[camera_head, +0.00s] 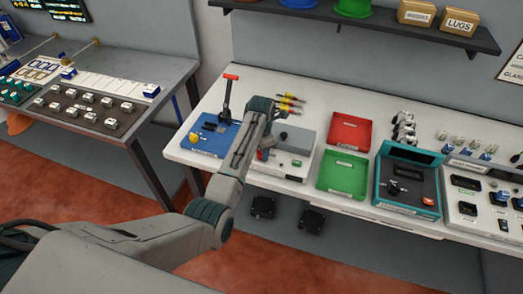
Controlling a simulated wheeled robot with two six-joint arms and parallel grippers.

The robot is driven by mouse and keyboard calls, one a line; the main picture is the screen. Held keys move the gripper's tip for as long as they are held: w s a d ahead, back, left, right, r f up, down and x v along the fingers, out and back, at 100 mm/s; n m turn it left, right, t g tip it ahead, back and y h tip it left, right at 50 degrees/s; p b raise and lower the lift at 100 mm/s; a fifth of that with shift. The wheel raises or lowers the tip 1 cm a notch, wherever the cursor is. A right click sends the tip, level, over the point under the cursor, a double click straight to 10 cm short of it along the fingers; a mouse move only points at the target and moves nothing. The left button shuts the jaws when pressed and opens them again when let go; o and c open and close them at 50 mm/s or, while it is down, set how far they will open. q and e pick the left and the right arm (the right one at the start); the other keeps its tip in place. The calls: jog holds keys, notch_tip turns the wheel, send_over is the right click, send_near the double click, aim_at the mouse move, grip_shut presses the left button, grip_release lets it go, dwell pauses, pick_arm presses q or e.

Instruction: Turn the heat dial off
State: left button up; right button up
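My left arm comes in from the lower left, and its gripper (264,153) points down over the grey and white box (289,168) on the bench. The gripper is too small and partly covered by its own arm to tell open from shut. Something red shows beside its fingers. The box's front has small red and green spots; any dial there is hidden or too small to make out. A teal-framed device (430,160) farther right carries a dark knob (397,188) on its black panel. I cannot tell which control is the heat dial. My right gripper is not in view.
A blue fixture (205,142) with a red-handled lever (229,85) stands left of the box. Red (350,132) and green (342,174) trays lie to its right. Screwdrivers (290,103) lie behind. A shelf (380,22) overhangs the back. Another table stands left across a gap.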

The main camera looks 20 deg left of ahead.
pick_arm(q)
jog(key=shift+o, duration=0.7)
jog(key=shift+r, duration=0.2)
notch_tip(320, 180, up, 8)
jog(key=b, duration=0.3)
jog(key=shift+f, duration=0.25)
notch_tip(320, 180, up, 3)
jog(key=shift+f+p, duration=0.1)
jog(key=shift+p, duration=0.7)
